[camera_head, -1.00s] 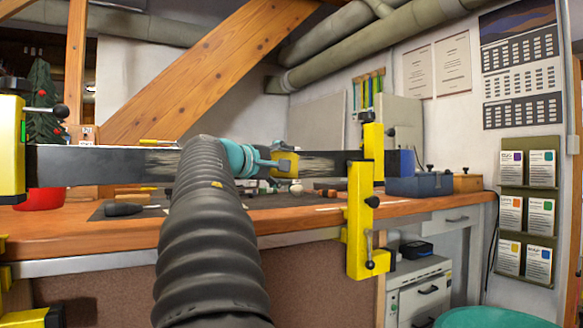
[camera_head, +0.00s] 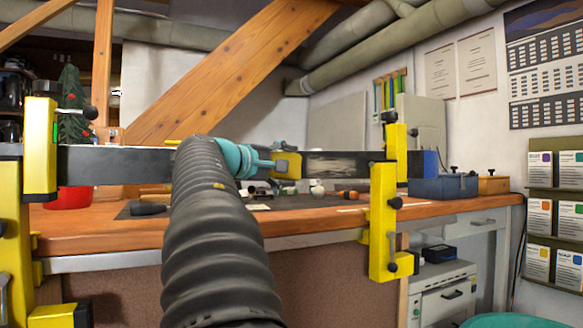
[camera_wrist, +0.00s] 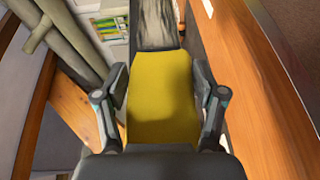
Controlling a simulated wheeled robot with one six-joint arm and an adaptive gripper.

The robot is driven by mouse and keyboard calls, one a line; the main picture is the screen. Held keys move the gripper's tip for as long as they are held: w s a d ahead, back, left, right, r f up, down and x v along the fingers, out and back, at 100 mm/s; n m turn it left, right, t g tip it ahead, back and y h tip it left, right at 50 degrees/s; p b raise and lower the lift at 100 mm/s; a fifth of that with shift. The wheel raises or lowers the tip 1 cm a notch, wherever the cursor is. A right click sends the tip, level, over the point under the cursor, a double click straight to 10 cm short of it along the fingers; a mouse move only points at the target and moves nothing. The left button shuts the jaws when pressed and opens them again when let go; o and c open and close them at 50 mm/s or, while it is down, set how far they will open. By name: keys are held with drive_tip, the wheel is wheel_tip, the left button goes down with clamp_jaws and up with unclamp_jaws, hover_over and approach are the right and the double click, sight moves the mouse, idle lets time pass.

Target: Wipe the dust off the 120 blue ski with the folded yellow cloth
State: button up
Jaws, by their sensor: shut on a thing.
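The ski (camera_head: 115,165) is a long dark bar held level along the bench front, with a blue part (camera_head: 430,163) at its right end. A pale, streaky dust patch (camera_head: 338,165) lies right of the cloth; it also shows ahead of the cloth in the wrist view (camera_wrist: 156,25). The folded yellow cloth (camera_head: 289,164) lies against the ski's face, seen broadly in the wrist view (camera_wrist: 160,90). My gripper (camera_wrist: 160,84) is shut on the cloth, one finger on each side. My arm hides the ski left of the gripper. I cannot read a 120 marking.
Yellow clamps hold the ski at the left (camera_head: 40,150) and right (camera_head: 384,215). The wooden bench (camera_head: 100,228) runs behind and below. A red pot with a small tree (camera_head: 74,197), loose tools and a blue box (camera_head: 440,187) stand on it.

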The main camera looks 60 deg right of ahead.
sight(273, 174)
drive_tip(key=shift+w+a, duration=0.4)
drive_tip(key=shift+a, duration=0.35)
drive_tip(key=shift+w+a, duration=0.4)
drive_tip(key=shift+a, duration=0.35)
drive_tip(key=w+a+p, duration=0.2)
drive_tip(key=w+a, duration=0.6)
drive_tip(key=a, duration=0.4)
drive_tip(key=shift+a, duration=0.25)
idle(0.3)
drive_tip(key=s+a+b, duration=0.2)
drive_tip(key=s+a, duration=0.1)
drive_tip(key=s, duration=0.2)
drive_tip(key=shift+s, duration=0.15)
idle(0.4)
drive_tip(key=shift+s+a+f+b, duration=0.1)
drive_tip(key=shift+s+a+b, duration=0.15)
drive_tip(key=shift+s+a, duration=0.3)
drive_tip(key=shift+s+a+b, duration=0.2)
drive_tip(key=shift+s+a, duration=0.1)
drive_tip(key=shift+s, duration=0.4)
